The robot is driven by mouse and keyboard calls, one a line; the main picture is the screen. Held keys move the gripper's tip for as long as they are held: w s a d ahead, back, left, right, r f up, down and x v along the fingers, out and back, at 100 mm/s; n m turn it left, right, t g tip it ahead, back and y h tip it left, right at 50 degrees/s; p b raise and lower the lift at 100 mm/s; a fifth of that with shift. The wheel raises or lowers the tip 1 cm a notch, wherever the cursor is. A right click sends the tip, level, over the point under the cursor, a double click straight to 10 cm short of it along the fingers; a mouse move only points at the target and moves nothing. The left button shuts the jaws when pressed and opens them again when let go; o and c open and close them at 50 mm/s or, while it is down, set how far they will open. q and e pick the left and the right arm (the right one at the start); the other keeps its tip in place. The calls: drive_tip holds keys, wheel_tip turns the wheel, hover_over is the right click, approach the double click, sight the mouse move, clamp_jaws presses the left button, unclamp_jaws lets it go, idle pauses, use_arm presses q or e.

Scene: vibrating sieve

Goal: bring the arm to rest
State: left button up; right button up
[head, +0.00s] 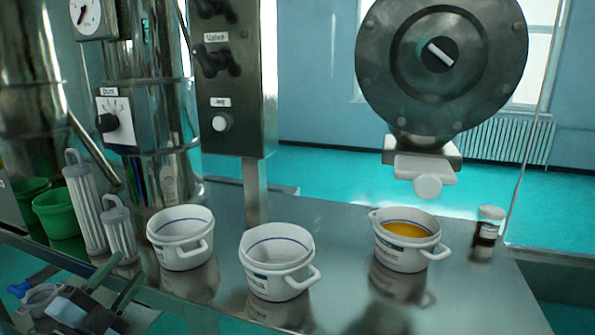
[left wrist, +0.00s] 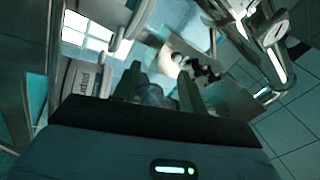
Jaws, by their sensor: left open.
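My left gripper (head: 128,268) is at the lower left of the head view, in front of the table's front edge. Its two dark green fingers are apart, with nothing between them. The fingers also show in the left wrist view (left wrist: 157,88), apart and pointing away from the camera. My right gripper does not show in either view.
A second white pot (head: 277,262), a pot with orange contents (head: 407,240) and a small brown jar (head: 487,230) stand on the metal table (head: 345,300). White ribbed cylinders (head: 87,205) and green tubs (head: 58,213) are left. A control box (head: 236,85) rises behind.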

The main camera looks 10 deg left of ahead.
use_arm(q)
drive_tip(key=s+d+f+n+g+y+p, duration=0.1)
drive_tip(key=s+d+f+n+g, duration=0.25)
drive_tip(key=f, duration=0.45)
drive_tip(key=s+d+f+n+g+p, duration=0.15)
drive_tip(key=s+f, duration=0.25)
drive_tip(key=f, duration=0.4)
drive_tip(key=s+d+f+n+g+y, duration=0.1)
drive_tip(key=s+d+f+n+g, duration=0.2)
drive_tip(key=f, duration=0.5)
drive_tip(key=s+d+f+n+g+h+p, duration=0.1)
drive_tip(key=s+d+f+n+g, duration=0.1)
drive_tip(key=s+d+f, duration=0.4)
drive_tip(key=s+d+f+n+g+h+p, duration=0.1)
drive_tip(key=s+d+f+n+g, duration=0.2)
drive_tip(key=s, duration=0.8)
drive_tip(key=d+f, duration=0.2)
drive_tip(key=d, duration=0.2)
drive_tip(key=shift+s+f, duration=0.35)
drive_tip(key=shift+s, duration=0.05)
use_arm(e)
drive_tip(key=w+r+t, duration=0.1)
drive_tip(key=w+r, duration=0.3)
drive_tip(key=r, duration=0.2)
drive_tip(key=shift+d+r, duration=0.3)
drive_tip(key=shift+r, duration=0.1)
use_arm(q)
drive_tip(key=shift+a, duration=0.1)
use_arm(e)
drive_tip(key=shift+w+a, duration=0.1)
